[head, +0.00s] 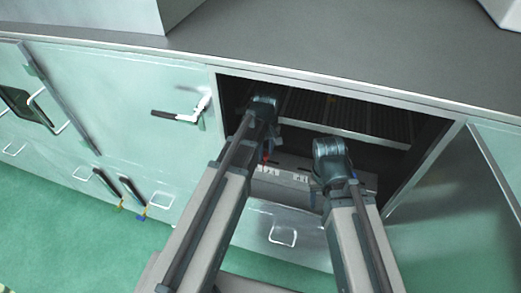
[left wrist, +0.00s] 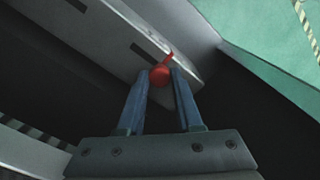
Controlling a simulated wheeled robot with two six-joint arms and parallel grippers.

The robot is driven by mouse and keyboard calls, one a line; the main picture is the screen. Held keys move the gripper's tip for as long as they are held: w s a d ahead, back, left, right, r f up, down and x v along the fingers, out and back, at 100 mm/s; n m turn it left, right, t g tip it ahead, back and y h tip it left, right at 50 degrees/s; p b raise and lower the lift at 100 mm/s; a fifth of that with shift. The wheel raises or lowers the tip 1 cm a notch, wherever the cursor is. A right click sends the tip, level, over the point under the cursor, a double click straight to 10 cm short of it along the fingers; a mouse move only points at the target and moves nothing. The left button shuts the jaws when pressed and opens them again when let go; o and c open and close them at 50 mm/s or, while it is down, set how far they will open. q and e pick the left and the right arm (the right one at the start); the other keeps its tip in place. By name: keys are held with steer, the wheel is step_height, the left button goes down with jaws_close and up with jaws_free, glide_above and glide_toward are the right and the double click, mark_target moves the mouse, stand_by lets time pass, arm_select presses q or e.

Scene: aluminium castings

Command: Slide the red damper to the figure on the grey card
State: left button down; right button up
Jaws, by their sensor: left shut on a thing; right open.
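The red damper (head: 265,157) shows as a small red handle on the pale panel inside the open bay. In the left wrist view its red knob (left wrist: 159,75) sits between the tips of my left gripper (left wrist: 160,82), which is shut on it; a thin red part sticks up to the right. My left gripper (head: 268,143) is mostly hidden by its arm in the head view. My right gripper (head: 317,197) is open, in front of the same panel, its fingers mostly hidden. Small pale marked labels (head: 300,178) are on the panel; their figures are too small to read, and I cannot make out the grey card.
The panel (head: 345,188) has dark slots, seen also in the left wrist view (left wrist: 110,38). A slatted rack (head: 345,118) lies deeper in the bay. A closed door with a lever handle (head: 182,115) is to the left, an open door (head: 455,195) to the right. A grey top overhangs the bay.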

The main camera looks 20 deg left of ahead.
mark_target(265, 154)
arm_select(q)
steer(key=c, duration=0.6)
jaws_free()
steer(key=shift+a, duration=0.1)
step_height(265, 154, up, 8)
steer(key=p, duration=0.7)
steer(key=shift+f+p, duration=0.2)
steer(key=shift+p, duration=0.1)
steer(key=shift+f, duration=0.1)
steer(key=s+d+f+m+b, duration=0.2)
steer(key=s+d+m, duration=0.1)
steer(key=s+m, duration=0.1)
steer(key=s+d+f+m+b, duration=0.2)
steer(key=s+m, duration=0.2)
steer(key=s, duration=0.1)
steer(key=s+d+f+m+y+b, duration=0.1)
steer(key=s+d+f+m+b, duration=0.1)
steer(key=s+d+m+b, duration=0.1)
steer(key=shift+s+d+f+m, duration=0.2)
steer(key=shift+s+m, duration=0.15)
steer(key=shift+s, duration=0.15)
steer(key=shift+s+d+f+m, duration=0.1)
steer(key=shift+s+f+m, duration=0.05)
steer(key=shift+s+m, duration=0.3)
